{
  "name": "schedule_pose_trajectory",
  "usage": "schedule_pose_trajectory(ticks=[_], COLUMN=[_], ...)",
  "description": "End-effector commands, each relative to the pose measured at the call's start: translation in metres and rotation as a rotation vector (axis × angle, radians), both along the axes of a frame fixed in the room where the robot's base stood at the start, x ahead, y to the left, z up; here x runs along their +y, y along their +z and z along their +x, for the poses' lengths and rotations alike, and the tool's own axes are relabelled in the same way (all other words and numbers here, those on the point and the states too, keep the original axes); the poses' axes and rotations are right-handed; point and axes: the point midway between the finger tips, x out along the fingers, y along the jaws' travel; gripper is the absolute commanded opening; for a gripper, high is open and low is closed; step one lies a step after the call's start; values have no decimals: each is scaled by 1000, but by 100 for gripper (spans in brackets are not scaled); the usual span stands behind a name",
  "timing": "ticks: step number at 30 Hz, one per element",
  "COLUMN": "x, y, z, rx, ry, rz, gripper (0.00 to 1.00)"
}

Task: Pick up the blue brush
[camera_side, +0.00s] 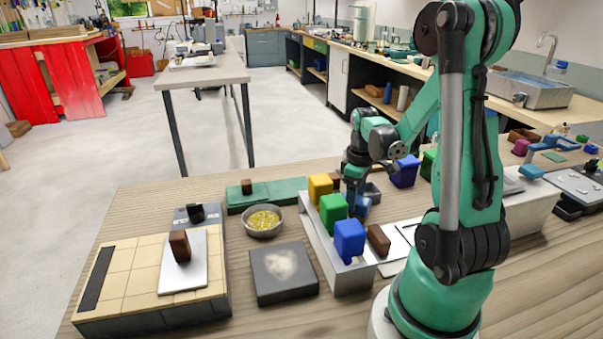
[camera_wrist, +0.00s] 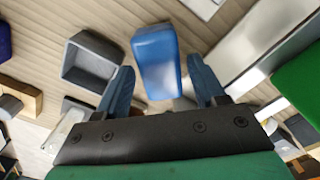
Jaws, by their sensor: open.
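A blue block-shaped thing (camera_wrist: 156,62), which looks like the blue brush's body, shows in the wrist view; I see no bristles on it. It lies between and ahead of the two fingers of my gripper (camera_wrist: 161,82), which is open. In the side view my gripper (camera_side: 354,184) points down at the back of the row of coloured blocks, over a blue thing (camera_side: 361,205) partly hidden by a green block. Another blue block (camera_side: 349,237) stands at the front of that row, on a light tray (camera_side: 350,282).
The green block (camera_side: 333,209) and a yellow block (camera_side: 320,187) stand close to my gripper. A grey open box (camera_wrist: 90,63) lies left of the blue thing in the wrist view. A blue bin (camera_side: 405,171) stands behind. A bowl (camera_side: 262,221) and dark slab (camera_side: 283,290) are left.

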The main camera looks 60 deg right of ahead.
Motion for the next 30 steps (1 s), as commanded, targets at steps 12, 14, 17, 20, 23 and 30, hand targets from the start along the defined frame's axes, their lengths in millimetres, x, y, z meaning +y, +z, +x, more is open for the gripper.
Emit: schedule_pose_trajectory(ticks=[12,14,17,20,23,30], x=[0,0,0,0,0,0], y=[-22,-22,-22,-22,-22,-22], z=[0,0,0,0,0,0], rx=[0,0,0,0,0,0], ry=[0,0,0,0,0,0], rz=[0,0,0,0,0,0], gripper=[63,63,60,32,3,0])
